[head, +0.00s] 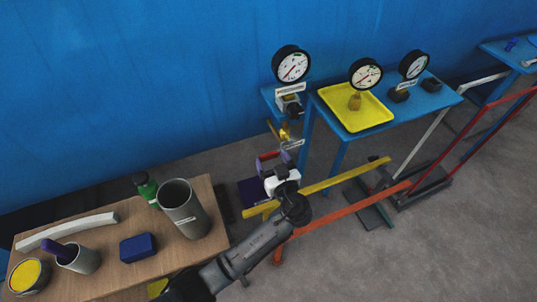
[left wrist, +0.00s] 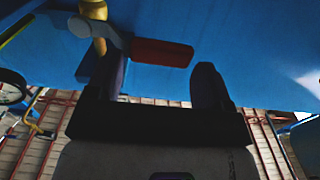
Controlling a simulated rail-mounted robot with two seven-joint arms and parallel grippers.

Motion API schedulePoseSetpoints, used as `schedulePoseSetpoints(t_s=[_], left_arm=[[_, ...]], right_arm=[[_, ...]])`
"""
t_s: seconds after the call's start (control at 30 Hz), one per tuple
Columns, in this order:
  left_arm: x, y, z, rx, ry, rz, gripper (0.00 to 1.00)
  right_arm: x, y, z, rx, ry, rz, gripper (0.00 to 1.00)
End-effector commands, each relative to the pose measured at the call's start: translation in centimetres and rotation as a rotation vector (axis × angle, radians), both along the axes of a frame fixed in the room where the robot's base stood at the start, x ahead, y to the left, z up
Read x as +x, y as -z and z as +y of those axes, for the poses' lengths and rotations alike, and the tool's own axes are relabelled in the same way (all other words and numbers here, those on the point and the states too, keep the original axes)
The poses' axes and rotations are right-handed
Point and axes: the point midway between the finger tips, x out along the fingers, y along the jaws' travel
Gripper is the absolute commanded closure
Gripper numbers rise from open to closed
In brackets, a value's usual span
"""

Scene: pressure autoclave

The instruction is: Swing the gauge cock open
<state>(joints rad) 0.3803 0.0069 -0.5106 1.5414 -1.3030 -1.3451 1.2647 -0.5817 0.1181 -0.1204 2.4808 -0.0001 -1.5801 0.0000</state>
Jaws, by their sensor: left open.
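The gauge cock is a brass fitting (head: 284,132) below the leftmost gauge (head: 291,65). Its red lever (head: 268,155) shows by my gripper. In the left wrist view the brass body (left wrist: 94,10) is at the top left and the red lever (left wrist: 163,53) points right from it. My left gripper (head: 274,162) has its purple fingers apart, just under the cock. In the left wrist view the gripper (left wrist: 160,78) is open, with the lever across the gap near the fingertips. Whether a finger touches the lever I cannot tell.
A blue table (head: 430,99) with a yellow tray (head: 328,96) and two more gauges stands to the right. Yellow (head: 335,180) and orange (head: 345,217) rails run near my gripper. A wooden bench (head: 111,262) with cups and a green bottle (head: 146,188) is at the left.

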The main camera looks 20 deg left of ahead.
Motion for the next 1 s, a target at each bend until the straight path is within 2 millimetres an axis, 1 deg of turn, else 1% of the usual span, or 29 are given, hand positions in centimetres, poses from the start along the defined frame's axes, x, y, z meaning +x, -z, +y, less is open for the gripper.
schedulePoseSetpoints(t_s=[0.1,0.23,0.67,1.0], left_arm=[[1.0,0.0,1.0,0.002,0.000,-0.001,0.26],[1.6,0.0,1.6,0.001,0.000,0.000,0.26],[1.9,0.0,1.9,0.000,0.000,0.000,0.26],[1.9,0.0,1.9,0.000,0.001,0.000,0.58]], right_arm=[[0.0,0.2,-0.1,-0.004,-0.003,-0.001,0.32],[0.0,0.3,-0.2,-0.007,-0.004,0.000,0.32],[0.0,0.3,-0.1,-0.005,-0.003,-0.001,0.32],[0.1,0.3,0.1,0.002,0.002,-0.001,0.32]])
